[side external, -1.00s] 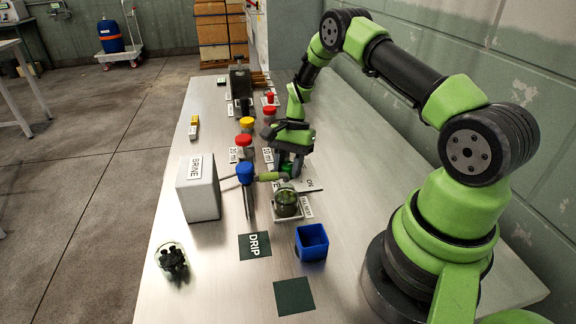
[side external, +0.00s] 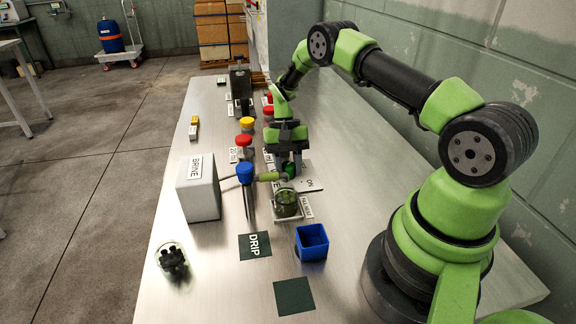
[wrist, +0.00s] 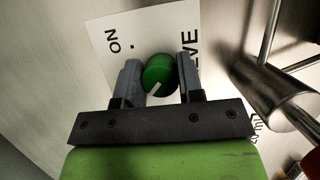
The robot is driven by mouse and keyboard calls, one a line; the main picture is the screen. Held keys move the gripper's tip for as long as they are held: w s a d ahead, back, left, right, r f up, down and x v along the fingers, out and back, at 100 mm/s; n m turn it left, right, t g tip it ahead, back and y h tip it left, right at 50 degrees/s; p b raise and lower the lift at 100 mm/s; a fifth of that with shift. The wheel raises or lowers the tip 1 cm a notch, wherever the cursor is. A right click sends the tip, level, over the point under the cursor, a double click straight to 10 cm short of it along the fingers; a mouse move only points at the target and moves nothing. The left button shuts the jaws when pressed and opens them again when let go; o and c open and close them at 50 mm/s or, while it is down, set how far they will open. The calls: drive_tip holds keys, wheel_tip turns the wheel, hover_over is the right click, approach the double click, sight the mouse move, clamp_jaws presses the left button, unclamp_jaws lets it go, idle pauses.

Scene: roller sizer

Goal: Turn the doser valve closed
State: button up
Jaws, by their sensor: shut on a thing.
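The doser valve is a round green knob (wrist: 159,75) with a white pointer mark, set on a white plate (wrist: 112,22) lettered ON and, partly hidden, "VE". In the wrist view the pointer aims down and left, while ON and a small dot are at the upper left. My gripper (wrist: 159,80) has one finger on each side of the knob and is shut on it. In the side view my gripper (side external: 290,160) is low over the plate (side external: 308,185), hiding most of the knob.
The white BRINE box (side external: 198,190), a blue-topped piece (side external: 245,172) and red and yellow caps are to the left. A blue open bin (side external: 312,243) is nearer. A metal pipe (wrist: 278,88) runs beside the plate.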

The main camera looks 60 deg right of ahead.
idle(0.4)
drive_tip(key=o, duration=0.9)
drive_tip(key=shift+r, duration=0.1)
drive_tip(key=v, duration=0.9)
drive_tip(key=shift+w+d+r, duration=0.1)
drive_tip(key=shift+d+r, duration=0.05)
drive_tip(key=shift+r, duration=0.2)
